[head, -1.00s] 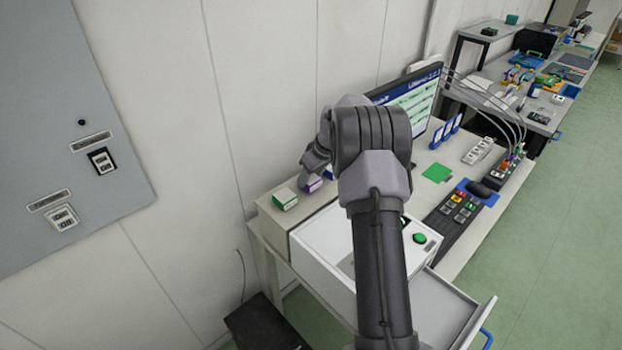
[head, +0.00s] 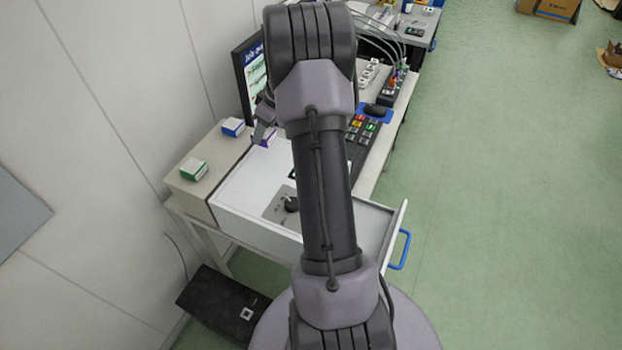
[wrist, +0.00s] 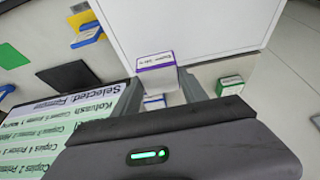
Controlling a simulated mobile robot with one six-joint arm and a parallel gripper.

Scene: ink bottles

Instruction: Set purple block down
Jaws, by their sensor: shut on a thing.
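The purple block (head: 265,138), white-topped with purple sides, is pinched between the fingers of my gripper (head: 264,124). In the wrist view the purple block (wrist: 157,68) sits between the fingertips, over the edge of a white surface (wrist: 190,25). In the head view this white surface (head: 250,180) is the flat top in front of the beige ledge. I cannot tell whether the block touches it. My arm hides part of the surface.
On the beige ledge (head: 212,150) stand a green block (head: 193,168) and a blue block (head: 233,127). A monitor (head: 250,72) stands close behind my gripper. An open drawer (head: 375,225) with a blue handle (head: 401,250) juts out at the right. The white surface's left part is clear.

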